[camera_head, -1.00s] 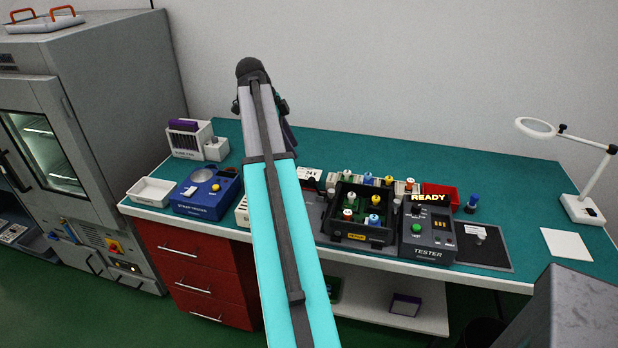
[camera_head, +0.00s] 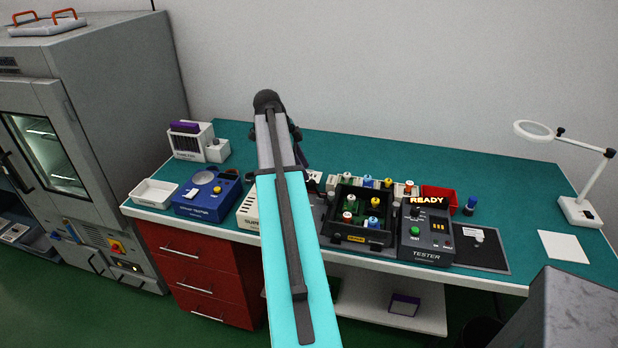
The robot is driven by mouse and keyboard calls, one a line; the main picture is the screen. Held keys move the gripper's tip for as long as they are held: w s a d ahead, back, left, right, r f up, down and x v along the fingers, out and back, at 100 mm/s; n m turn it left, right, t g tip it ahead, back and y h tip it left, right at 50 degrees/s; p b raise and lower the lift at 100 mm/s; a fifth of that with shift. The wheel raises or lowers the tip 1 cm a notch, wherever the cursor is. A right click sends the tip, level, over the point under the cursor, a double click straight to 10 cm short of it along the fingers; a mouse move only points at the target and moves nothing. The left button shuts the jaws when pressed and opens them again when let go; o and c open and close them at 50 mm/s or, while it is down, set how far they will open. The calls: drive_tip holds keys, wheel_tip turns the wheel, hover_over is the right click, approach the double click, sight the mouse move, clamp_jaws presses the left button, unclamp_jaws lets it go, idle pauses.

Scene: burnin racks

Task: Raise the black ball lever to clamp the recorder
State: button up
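My arm (camera_head: 289,240) reaches forward over the middle of the bench, its dark wrist end (camera_head: 267,101) towards the wall. Only a dark sliver of what may be my gripper (camera_head: 302,158) shows beside the arm. Its fingers are hidden, so I cannot see whether they are open or hold anything. I cannot make out the black ball lever or the recorder for certain. The part of the bench directly behind my arm is covered.
A black tray (camera_head: 352,240) with several coloured-top pieces and a tester (camera_head: 424,252) reading READY stand right of my arm. A blue device (camera_head: 203,207) and white tray (camera_head: 146,204) stand left. A magnifier lamp (camera_head: 580,212) stands far right.

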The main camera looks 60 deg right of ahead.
drive_tip(key=shift+p+x, duration=0.65)
drive_tip(key=shift+x, duration=2.15)
